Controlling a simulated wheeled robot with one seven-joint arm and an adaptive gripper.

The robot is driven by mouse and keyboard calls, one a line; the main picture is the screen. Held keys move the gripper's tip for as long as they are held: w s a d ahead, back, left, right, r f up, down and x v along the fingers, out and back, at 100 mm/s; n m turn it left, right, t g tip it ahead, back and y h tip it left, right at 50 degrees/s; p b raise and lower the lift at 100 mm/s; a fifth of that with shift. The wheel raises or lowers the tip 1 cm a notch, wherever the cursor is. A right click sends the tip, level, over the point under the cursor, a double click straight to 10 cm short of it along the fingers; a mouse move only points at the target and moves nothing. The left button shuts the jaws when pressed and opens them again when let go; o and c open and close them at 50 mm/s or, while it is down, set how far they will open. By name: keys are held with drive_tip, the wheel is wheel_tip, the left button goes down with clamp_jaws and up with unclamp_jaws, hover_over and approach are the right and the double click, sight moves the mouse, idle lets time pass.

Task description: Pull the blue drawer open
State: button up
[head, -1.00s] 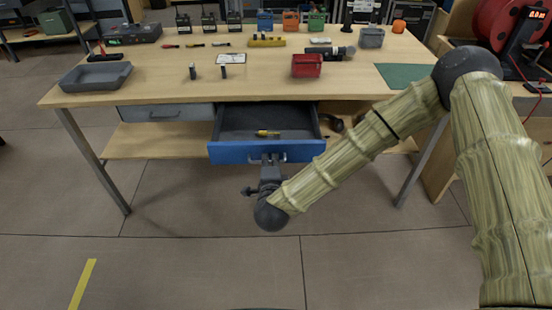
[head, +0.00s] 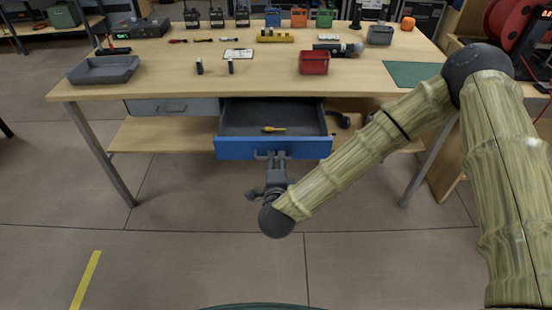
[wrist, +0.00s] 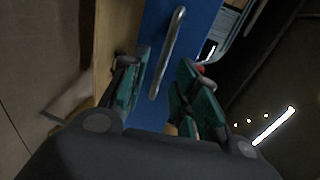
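The blue drawer (head: 230,150) stands pulled out from under the workbench, its grey inside showing. A yellow-handled tool (head: 274,129) lies in it. The metal bar handle (head: 262,155) is on the drawer's front; it shows in the wrist view (wrist: 168,52) too, against the blue front (wrist: 197,30). My gripper (head: 275,163) is just in front of the handle. In the wrist view my gripper's green-padded fingers (wrist: 163,88) are spread apart, with the handle in the gap ahead of them and clear space on both sides. The fingers hold nothing.
A grey closed drawer (head: 172,107) sits to the left of the blue one. The workbench (head: 150,78) carries a grey tray (head: 104,69), a red bin (head: 314,62) and several small tools. A table leg (head: 100,155) stands at the left. The floor in front is clear.

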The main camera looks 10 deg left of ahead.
drive_tip(key=v, duration=0.8)
drive_tip(key=shift+s, duration=0.4)
drive_tip(key=s+d+f+n+g+y+p, duration=0.1)
drive_tip(key=s+d+f+n+g+p, duration=0.25)
drive_tip(key=s+d+f+n, duration=0.35)
drive_tip(key=s+d+f+n+g+p, duration=0.25)
drive_tip(key=s+d+f+g, duration=0.2)
drive_tip(key=f, duration=0.35)
drive_tip(key=s+d+f+n+g+h+p, duration=0.3)
drive_tip(key=s+d+n+g, duration=0.3)
drive_tip(key=s+d, duration=1)
drive_tip(key=d+g, duration=0.1)
drive_tip(key=d, duration=0.2)
drive_tip(key=shift+d+f+p, duration=0.3)
drive_tip(key=shift+d+f, duration=0.05)
drive_tip(key=shift+f, duration=0.05)
